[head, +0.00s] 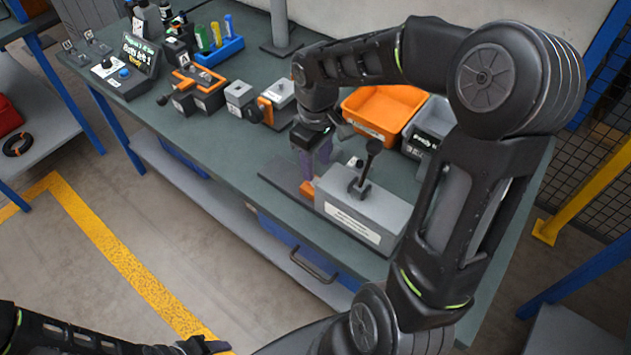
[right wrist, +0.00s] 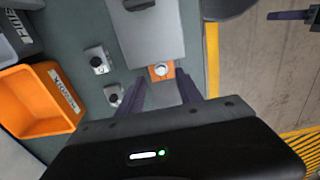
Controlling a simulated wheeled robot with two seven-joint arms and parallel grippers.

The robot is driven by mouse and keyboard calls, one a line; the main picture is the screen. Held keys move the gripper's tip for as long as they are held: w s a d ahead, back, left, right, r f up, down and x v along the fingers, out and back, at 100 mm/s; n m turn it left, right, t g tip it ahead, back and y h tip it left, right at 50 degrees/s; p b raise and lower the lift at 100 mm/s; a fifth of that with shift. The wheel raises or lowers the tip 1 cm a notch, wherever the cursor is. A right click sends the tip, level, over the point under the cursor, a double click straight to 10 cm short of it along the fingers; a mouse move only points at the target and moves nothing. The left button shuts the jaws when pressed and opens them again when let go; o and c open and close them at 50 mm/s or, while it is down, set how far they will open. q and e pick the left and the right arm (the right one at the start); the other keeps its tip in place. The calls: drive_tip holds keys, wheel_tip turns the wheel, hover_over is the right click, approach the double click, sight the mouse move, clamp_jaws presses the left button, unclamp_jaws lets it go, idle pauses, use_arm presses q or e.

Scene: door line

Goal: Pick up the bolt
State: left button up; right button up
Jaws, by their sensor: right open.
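The bolt (right wrist: 161,67) shows in the right wrist view as a small round silver head on an orange block (right wrist: 153,76). The orange block (head: 307,188) also shows in the head view, at the left end of a grey fixture (head: 362,215) with a black lever. The bolt itself cannot be made out there. My right gripper (head: 316,160) is open, with its fingers pointing down over the block. In the wrist view its fingers (right wrist: 163,92) stand apart, with the bolt just ahead of the gap between them. My left gripper (head: 205,345) is at the bottom edge, its jaws unclear.
An orange bin (head: 384,108) and a grey bin (head: 432,128) stand behind the fixture. Clamps, a blue rack (head: 220,50) and a small sign (head: 140,52) fill the bench's left part.

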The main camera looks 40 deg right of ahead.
sight(316, 180)
wheel_tip(316, 180, down, 5)
drive_tip(key=shift+a+p, duration=0.1)
drive_tip(key=shift+p, duration=0.35)
idle(0.3)
clamp_jaws()
idle(0.4)
